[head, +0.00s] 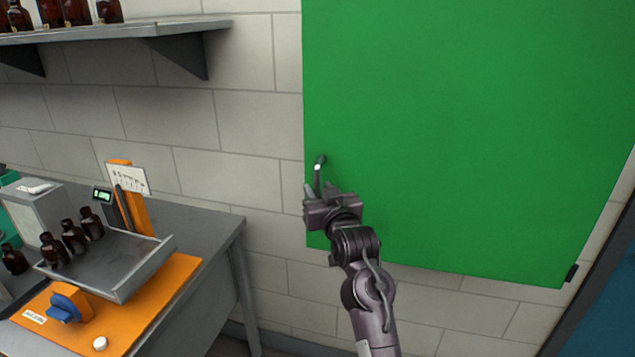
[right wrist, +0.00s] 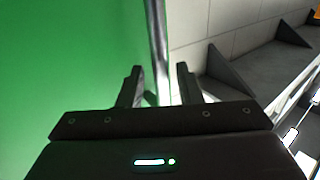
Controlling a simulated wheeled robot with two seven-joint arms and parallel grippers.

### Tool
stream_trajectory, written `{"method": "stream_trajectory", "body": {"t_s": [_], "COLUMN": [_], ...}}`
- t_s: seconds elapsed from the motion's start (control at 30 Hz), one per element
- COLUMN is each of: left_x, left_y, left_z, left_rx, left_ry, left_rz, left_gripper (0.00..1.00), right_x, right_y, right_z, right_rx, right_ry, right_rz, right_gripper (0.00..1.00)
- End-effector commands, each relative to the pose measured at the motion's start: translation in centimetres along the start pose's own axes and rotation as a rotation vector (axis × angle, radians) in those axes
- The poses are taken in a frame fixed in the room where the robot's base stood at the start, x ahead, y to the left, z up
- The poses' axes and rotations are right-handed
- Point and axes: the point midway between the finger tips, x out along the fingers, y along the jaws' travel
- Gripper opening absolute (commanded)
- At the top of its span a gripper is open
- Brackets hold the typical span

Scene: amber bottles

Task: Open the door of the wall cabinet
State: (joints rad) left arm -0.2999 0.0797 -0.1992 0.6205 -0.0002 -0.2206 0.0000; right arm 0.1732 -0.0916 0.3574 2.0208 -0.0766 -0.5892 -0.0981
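The wall cabinet's green door (head: 460,120) fills the upper right of the head view and looks shut. It also shows at the left of the right wrist view (right wrist: 70,60). A thin upright handle (head: 319,165) is near the door's lower left corner. My right gripper (head: 318,191) is at the handle's lower part, hiding some of it. In the right wrist view my right gripper (right wrist: 160,82) has its fingers apart, with the grey handle bar (right wrist: 157,45) showing between them. Contact with either finger cannot be made out. My left gripper is not in view.
A grey shelf (head: 150,30) with amber bottles is on the wall at upper left. Below it is a grey table (head: 215,228) with an orange board (head: 150,305), a metal tray (head: 125,262) and more bottles. Bare brick wall lies between shelf, table and cabinet.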

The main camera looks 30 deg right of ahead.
Motion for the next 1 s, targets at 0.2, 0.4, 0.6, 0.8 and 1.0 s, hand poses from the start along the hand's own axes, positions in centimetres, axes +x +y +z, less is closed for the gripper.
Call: {"method": "stream_trajectory", "body": {"t_s": [0.2,0.4,0.6,0.8,1.0], "left_x": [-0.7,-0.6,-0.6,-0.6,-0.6], "left_y": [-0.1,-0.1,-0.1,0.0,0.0], "left_z": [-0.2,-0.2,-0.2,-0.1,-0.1], "left_rx": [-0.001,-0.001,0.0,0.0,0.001], "left_ry": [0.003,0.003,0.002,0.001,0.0], "left_rz": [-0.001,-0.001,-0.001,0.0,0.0], "left_gripper": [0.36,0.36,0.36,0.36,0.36], "right_x": [1.6,1.6,1.6,1.6,1.6], "right_y": [0.0,0.0,0.0,0.0,-0.1], "right_z": [0.0,0.1,0.1,0.1,0.1], "right_rx": [0.0,0.0,0.0,0.0,0.0], "right_ry": [-0.001,0.0,-0.001,-0.001,-0.001], "right_rz": [0.0,0.0,0.0,0.0,-0.002], "right_gripper": [0.32,0.32,0.12,0.0,0.0]}}
